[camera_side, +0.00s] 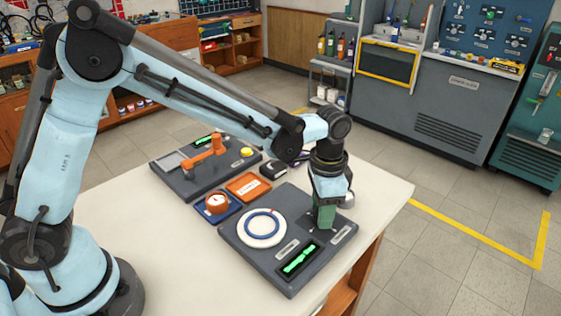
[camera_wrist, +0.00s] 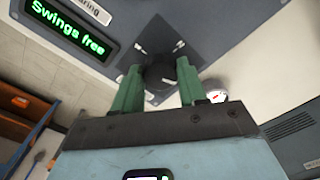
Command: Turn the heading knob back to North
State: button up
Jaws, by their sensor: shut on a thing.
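The heading knob (camera_wrist: 160,76) is a dark round knob on a dark grey panel (camera_wrist: 215,18). In the wrist view it sits between the two green fingers of my gripper (camera_wrist: 159,66), which is shut on it. The knob's pointer and heading cannot be made out. In the side view my gripper (camera_side: 325,225) points down at the right part of the panel (camera_side: 275,277), and its fingers hide the knob. The panel carries a white dial with a blue ring (camera_side: 262,228) and a lit display (camera_side: 299,260). In the wrist view the display (camera_wrist: 67,25) reads "Swings free" in green.
An orange-rimmed gauge (camera_side: 217,203) on a blue tray and an orange tray (camera_side: 249,186) lie behind the panel. A second panel (camera_side: 180,180) with an orange lever stands farther back. A round white-faced object (camera_wrist: 217,96) is close to my right finger. The table's front left is clear.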

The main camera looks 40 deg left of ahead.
jog(key=n, duration=1.4)
jog(key=shift+d, duration=0.1)
jog(key=shift+n, duration=0.3)
jog(key=o, duration=1.1)
jog(key=shift+c, duration=0.2)
notch_tip(320, 180, up, 12)
